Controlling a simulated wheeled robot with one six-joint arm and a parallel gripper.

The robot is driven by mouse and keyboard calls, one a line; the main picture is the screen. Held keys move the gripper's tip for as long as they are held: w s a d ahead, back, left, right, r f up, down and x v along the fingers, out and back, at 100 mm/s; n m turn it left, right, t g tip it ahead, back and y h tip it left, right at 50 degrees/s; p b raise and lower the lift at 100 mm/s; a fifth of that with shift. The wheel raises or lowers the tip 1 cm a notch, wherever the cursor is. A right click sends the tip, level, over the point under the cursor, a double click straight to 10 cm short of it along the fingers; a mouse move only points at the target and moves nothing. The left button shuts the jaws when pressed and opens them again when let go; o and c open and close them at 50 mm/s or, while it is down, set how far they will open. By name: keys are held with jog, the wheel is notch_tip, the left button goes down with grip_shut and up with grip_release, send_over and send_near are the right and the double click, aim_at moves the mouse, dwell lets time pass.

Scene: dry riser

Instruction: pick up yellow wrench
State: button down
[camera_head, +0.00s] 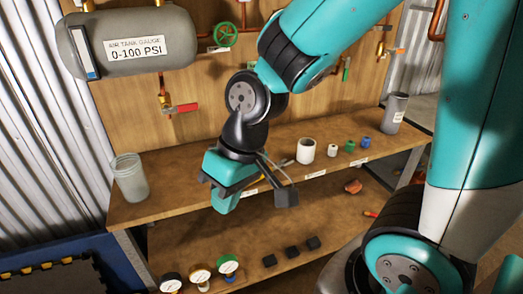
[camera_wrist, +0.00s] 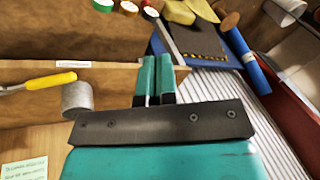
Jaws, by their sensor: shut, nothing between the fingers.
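A tool with a yellow handle (camera_wrist: 52,80) lies on the bench at the left of the wrist view. Its grey end runs to the picture's left edge, so I cannot tell its full shape. In the head view, a thin yellowish piece (camera_head: 285,163) shows on the bench behind my gripper, mostly hidden; I cannot tell if it is the same tool. My gripper (camera_head: 226,203) hangs in front of the bench, pointing down. In the wrist view its two teal fingers (camera_wrist: 155,78) are close together, shut and empty, to the right of the yellow handle and apart from it.
The wooden bench (camera_head: 140,212) holds a cloudy jar (camera_head: 130,178) at left, and a white cup (camera_head: 306,150), small fittings and a grey cup (camera_head: 395,112) at right. The lower shelf (camera_head: 185,245) bears gauges (camera_head: 228,265) and black blocks (camera_head: 291,251). A tank (camera_head: 130,40) hangs above.

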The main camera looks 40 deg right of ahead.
jog(key=w+d+f+m+t+h+p, duration=0.1)
jog(key=w+d+f+m+h+p, duration=0.15)
jog(key=d+f+p, duration=0.5)
jog(key=w+d+f+m+h+p, duration=0.15)
jog(key=d+f+m+p, duration=0.25)
jog(key=d, duration=0.6)
jog(key=p, duration=0.6)
send_over(267, 179)
jog(key=shift+w+d+r, duration=0.1)
jog(key=shift+w+r, duration=0.05)
jog(key=shift+r, duration=0.2)
jog(key=shift+f, duration=0.65)
jog(key=shift+f+b, duration=0.35)
jog(key=shift+s+f, duration=0.1)
jog(key=shift+s, duration=0.1)
